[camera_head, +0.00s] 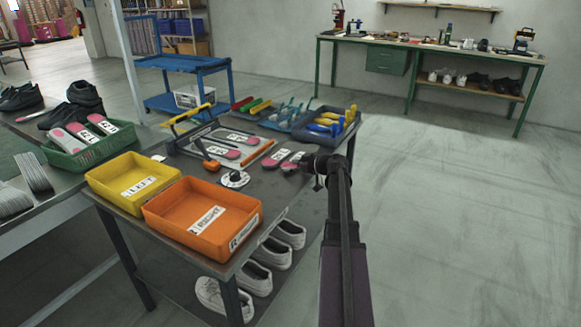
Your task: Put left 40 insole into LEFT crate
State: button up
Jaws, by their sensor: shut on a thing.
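My gripper (305,165) is over the right part of the grey table, shut on a grey-and-pink insole (292,161) with a white label. A similar insole (274,159) lies just to its left. The labels are too small to read, so I cannot tell which is left 40. Whether the held insole is clear of the tabletop is also unclear. The LEFT crate (127,205) is the yellow one at the table's left end and looks empty. The orange RIGHT crate (207,239) stands in front of it, also empty.
Between crates and gripper are a white round item (234,180) and an orange-and-black tool (209,163). More insoles (222,152) lie on a board behind. A dark tray (318,139) of yellow-and-blue tools stands behind my gripper. A green basket (78,159) of insoles is at left.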

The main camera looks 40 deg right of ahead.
jog(key=o, duration=0.8)
jog(key=shift+r, duration=0.15)
jog(key=p+v, duration=0.4)
jog(key=v, duration=0.8)
jog(key=shift+d, duration=0.1)
